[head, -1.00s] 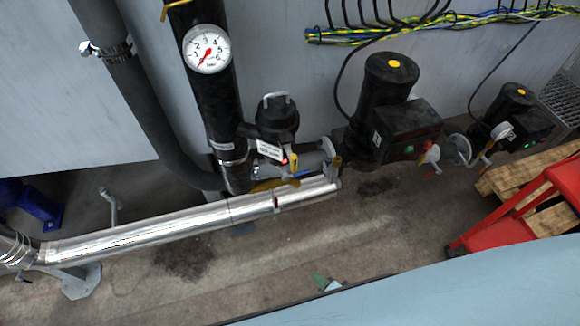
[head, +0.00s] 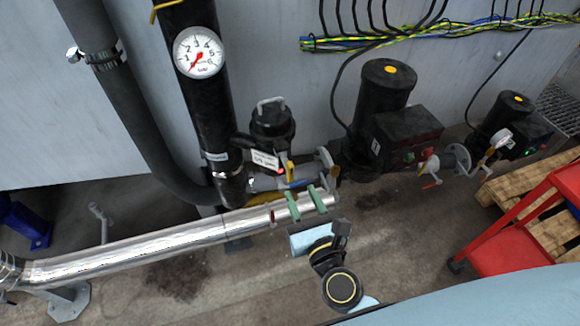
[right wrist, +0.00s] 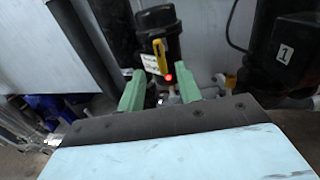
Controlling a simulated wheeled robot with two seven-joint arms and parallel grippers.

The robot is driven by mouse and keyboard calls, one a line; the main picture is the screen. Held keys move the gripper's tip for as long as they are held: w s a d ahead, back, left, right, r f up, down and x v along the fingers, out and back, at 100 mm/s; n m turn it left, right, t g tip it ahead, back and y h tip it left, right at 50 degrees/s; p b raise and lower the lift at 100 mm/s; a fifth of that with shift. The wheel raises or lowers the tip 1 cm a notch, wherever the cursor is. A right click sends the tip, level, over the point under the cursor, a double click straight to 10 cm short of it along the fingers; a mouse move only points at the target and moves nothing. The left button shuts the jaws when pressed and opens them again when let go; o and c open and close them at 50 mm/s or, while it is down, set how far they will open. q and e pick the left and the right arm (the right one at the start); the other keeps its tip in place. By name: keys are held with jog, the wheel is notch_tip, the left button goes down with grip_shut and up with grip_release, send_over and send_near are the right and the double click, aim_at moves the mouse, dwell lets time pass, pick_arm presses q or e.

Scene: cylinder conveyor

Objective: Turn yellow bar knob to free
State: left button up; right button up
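The yellow bar knob (right wrist: 160,57) stands upright on the front of a black cylindrical unit (right wrist: 157,28) in the right wrist view. A red light (right wrist: 168,78) glows just below it. In the head view the small yellow bar (head: 290,169) shows beside the white tag, below the black unit (head: 272,126). My right gripper (head: 302,190) has two green fingers spread apart, with nothing between them. It is below and in front of the knob, apart from it. In the right wrist view the gripper (right wrist: 173,88) points toward the black unit. My left gripper is not in view.
A silver pipe (head: 130,240) runs low across the left, behind the fingers. A black pump (head: 385,110) stands right of the knob. A pressure gauge (head: 199,53) sits on a thick black pipe. A red cart (head: 500,240) is at right. Open floor (head: 230,285) lies in front.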

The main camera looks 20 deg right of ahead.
aim_at(291, 174)
jog(key=w+p, duration=0.1)
jog(key=w, duration=0.7)
jog(key=shift+w+a, duration=0.15)
jog(key=shift+w, duration=0.05)
grip_shut()
